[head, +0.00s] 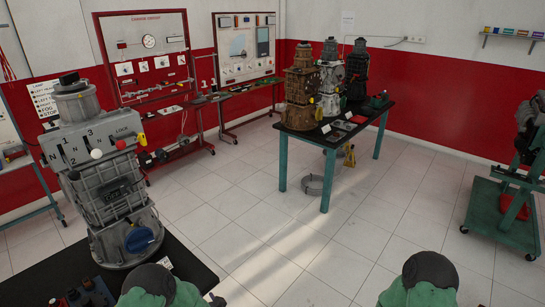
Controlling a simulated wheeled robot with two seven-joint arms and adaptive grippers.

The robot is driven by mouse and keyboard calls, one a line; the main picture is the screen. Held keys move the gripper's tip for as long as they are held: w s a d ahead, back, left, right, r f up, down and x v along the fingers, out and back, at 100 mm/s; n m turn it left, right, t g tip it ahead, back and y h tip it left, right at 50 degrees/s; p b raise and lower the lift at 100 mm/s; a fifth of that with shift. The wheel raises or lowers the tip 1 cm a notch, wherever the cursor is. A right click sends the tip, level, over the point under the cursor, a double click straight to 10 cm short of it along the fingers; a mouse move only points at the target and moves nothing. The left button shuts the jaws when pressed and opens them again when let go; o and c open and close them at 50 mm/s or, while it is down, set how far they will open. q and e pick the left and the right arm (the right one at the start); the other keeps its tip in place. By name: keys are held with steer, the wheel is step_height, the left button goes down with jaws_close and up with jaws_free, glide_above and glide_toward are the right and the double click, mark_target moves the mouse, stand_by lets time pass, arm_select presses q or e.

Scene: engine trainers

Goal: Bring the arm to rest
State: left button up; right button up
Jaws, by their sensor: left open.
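My left arm comes in at the bottom, with a green link and dark joint cap in front of the black table. Only a small part of my left gripper (213,299) shows beside that link at the bottom edge; it is open, and most of it is hidden. I see nothing held in it. My right arm shows as another green link with a dark cap at the bottom right; its gripper is not in view.
A grey gearbox trainer (100,165) stands on the black table (195,262) at left. Several engine trainers stand on a teal-legged table (338,140) at the back. A green wheeled stand (500,215) is at right. The tiled floor (290,240) between is clear.

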arm_select(q)
steer(key=s+d+f+n+g+h, duration=0.3)
steer(key=s+d+f+h, duration=0.2)
steer(key=f, duration=0.2)
steer(key=s+d+f+n+g+h, duration=0.1)
steer(key=s+d+n+g+h, duration=0.2)
steer(key=s, duration=0.8)
steer(key=s+d+f+n+g+h, duration=0.1)
steer(key=s+d+n+g+h, duration=0.2)
steer(key=s, duration=0.9)
steer(key=d+n+g, duration=0.1)
steer(key=d+g, duration=0.1)
steer(key=d, duration=0.1)
steer(key=shift+s+d+f+n+h, duration=0.15)
steer(key=shift+d+f+n+h, duration=0.1)
steer(key=shift+n+h, duration=0.05)
steer(key=shift+a, duration=0.15)
